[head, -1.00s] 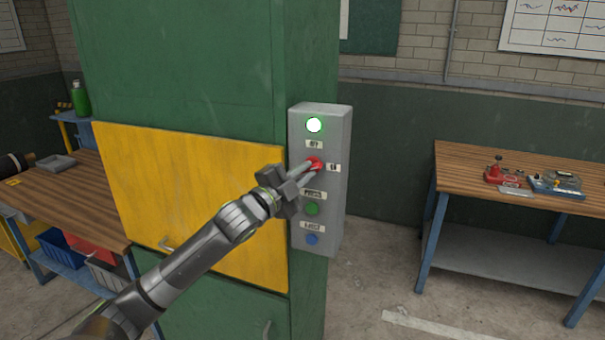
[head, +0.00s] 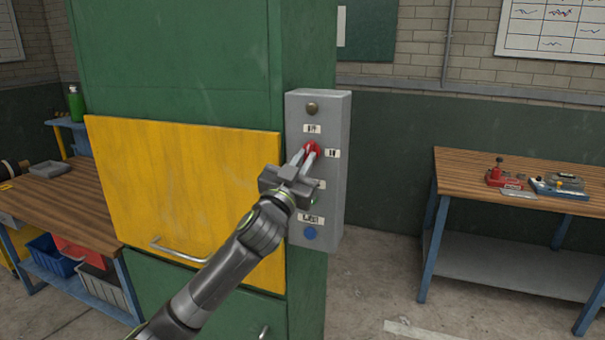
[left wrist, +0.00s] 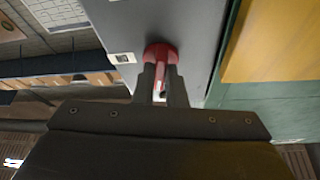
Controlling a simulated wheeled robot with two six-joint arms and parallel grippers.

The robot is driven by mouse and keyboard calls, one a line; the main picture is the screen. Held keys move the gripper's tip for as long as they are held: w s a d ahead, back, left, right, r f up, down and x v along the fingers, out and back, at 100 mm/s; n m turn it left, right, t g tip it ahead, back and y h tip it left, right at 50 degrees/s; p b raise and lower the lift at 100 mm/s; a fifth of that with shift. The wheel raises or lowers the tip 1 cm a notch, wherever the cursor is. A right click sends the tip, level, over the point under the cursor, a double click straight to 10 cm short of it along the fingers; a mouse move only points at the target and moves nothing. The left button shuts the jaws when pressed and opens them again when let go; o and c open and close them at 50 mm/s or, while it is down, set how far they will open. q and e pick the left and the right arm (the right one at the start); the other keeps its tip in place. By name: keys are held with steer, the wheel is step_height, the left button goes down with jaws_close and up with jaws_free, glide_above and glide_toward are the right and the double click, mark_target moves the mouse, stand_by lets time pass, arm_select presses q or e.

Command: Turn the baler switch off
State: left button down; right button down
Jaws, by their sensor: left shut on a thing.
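The grey control box (head: 333,190) is fixed to the side of the green baler (head: 180,60). Its red rotary switch (head: 313,147) sits between an OFF label (head: 312,129) above and an ON label (head: 332,154) at the right. The lamp (head: 312,108) at the top is dark. My left gripper (head: 307,156) is shut on the switch's red grip. In the left wrist view both fingers (left wrist: 161,85) flank the grip below the round red base (left wrist: 161,53). My fingers partly hide the switch in the head view. My right gripper is not in view.
A blue button (head: 310,233) is low on the box; the green button is mostly hidden by my gripper. The yellow baler door (head: 180,190) with a handle is left of the box. Workbenches stand at the left (head: 75,190) and right (head: 480,175).

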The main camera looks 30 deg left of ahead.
arm_select(q)
steer(key=shift+d+r+n+y+b, duration=0.1)
steer(key=shift+n+y+b, duration=0.65)
steer(key=shift+n, duration=1.15)
steer(key=c, duration=1.5)
jaws_free()
steer(key=shift+w, duration=0.15)
steer(key=shift+p+v, duration=0.95)
steer(key=shift+v, duration=7.8)
